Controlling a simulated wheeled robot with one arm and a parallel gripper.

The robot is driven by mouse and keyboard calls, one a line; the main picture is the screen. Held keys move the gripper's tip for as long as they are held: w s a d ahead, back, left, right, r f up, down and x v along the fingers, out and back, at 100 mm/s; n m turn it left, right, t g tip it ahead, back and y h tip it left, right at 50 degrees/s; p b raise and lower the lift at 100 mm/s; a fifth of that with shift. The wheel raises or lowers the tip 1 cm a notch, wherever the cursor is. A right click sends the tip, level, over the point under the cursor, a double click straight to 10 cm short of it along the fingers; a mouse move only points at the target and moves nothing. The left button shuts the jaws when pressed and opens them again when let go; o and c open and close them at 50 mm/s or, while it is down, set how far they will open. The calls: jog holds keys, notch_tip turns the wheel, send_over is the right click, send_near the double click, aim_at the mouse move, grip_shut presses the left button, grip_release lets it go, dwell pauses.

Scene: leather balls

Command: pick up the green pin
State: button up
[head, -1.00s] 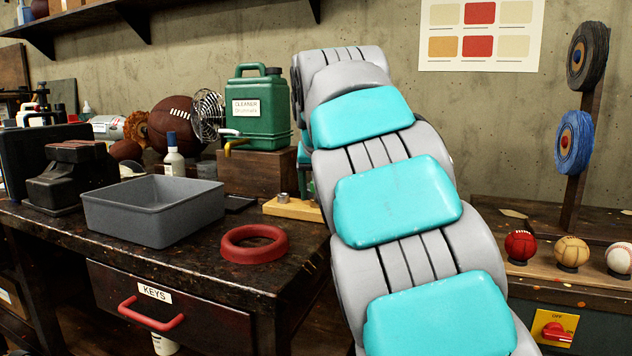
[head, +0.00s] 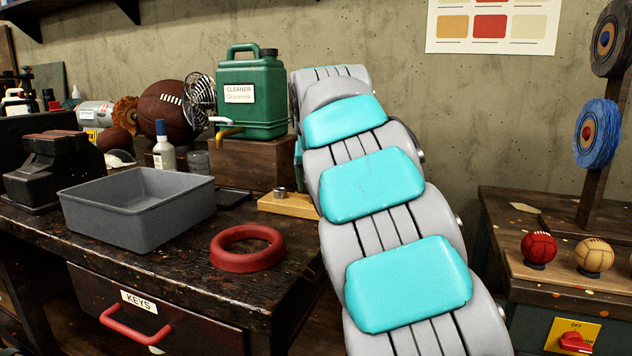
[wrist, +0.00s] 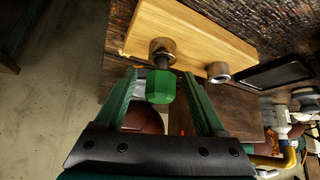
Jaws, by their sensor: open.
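In the wrist view the green pin (wrist: 160,87) has a faceted green head and a dark shaft that reaches into a brass-coloured ring (wrist: 163,50) on a light wooden board (wrist: 200,38). My gripper (wrist: 159,76) is open, with one green finger on each side of the pin's head. Small gaps seem to show between head and fingers; contact is hard to tell. In the head view the wooden board (head: 290,206) lies on the workbench, partly behind my arm. The pin and my gripper are hidden there.
A second ring (wrist: 218,72) stands on the board beside the pin, and a black tray (wrist: 270,72) lies near. On the bench are a grey bin (head: 140,215), a red ring (head: 247,260) and a green cleaner can (head: 250,100) on a wooden block.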

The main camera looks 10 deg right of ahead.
jog(key=shift+x, duration=0.75)
jog(key=shift+s, duration=0.1)
grip_shut()
